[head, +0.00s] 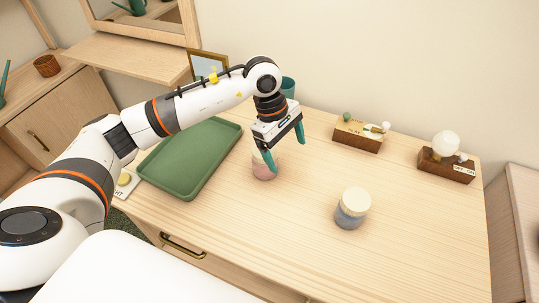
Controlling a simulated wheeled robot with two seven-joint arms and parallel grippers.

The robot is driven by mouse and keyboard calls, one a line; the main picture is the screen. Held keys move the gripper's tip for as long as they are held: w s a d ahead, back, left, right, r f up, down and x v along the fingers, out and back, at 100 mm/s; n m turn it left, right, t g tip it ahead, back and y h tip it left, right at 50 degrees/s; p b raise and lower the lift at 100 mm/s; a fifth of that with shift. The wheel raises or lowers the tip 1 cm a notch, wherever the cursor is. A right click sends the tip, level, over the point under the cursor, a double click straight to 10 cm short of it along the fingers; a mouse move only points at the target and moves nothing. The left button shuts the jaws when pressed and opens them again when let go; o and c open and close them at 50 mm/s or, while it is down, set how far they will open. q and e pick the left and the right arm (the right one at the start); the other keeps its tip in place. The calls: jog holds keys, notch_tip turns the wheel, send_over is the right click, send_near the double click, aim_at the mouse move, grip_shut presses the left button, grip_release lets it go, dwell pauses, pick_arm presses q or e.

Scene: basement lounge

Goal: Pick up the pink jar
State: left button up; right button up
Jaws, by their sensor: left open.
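The pink jar (264,171) stands on the wooden table, right of the green tray. Its lower part is pink and its upper part is partly hidden by my left gripper. My left gripper (286,158) is open and points down over the jar. One teal finger overlaps the jar in the picture and the other is to its right and farther back. I cannot tell whether the fingers touch the jar. My right gripper is not in view.
A blue jar with a cream lid (351,208) stands to the right. An empty green tray (190,160) lies at left. Wooden blocks with a switch (358,138) and a bulb (445,166) stand at the back right. A picture frame (206,63) and teal cup (288,87) are behind my arm.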

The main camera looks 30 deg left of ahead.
pick_arm(q)
jog(key=a+y, duration=0.1)
jog(key=a, duration=0.1)
jog(key=w+a+y, duration=0.1)
jog(key=a, duration=0.2)
jog(key=w+a+r+y, duration=0.1)
jog(key=a, duration=0.1)
jog(key=shift+a, duration=0.15)
notch_tip(320, 180, down, 6)
jog(key=shift+r+p, duration=0.1)
jog(key=shift+p, duration=0.9)
jog(key=f, duration=0.1)
jog(key=f+p, duration=0.1)
jog(key=f, duration=0.1)
jog(key=f+p, duration=0.1)
jog(key=shift+w+d+f, duration=0.2)
jog(key=shift+w+f, duration=0.1)
jog(key=shift+f, duration=0.55)
jog(key=c, duration=1.1)
jog(key=shift+c, duration=0.2)
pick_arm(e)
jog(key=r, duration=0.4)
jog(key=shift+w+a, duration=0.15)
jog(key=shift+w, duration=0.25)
pick_arm(q)
jog(key=shift+r, duration=0.15)
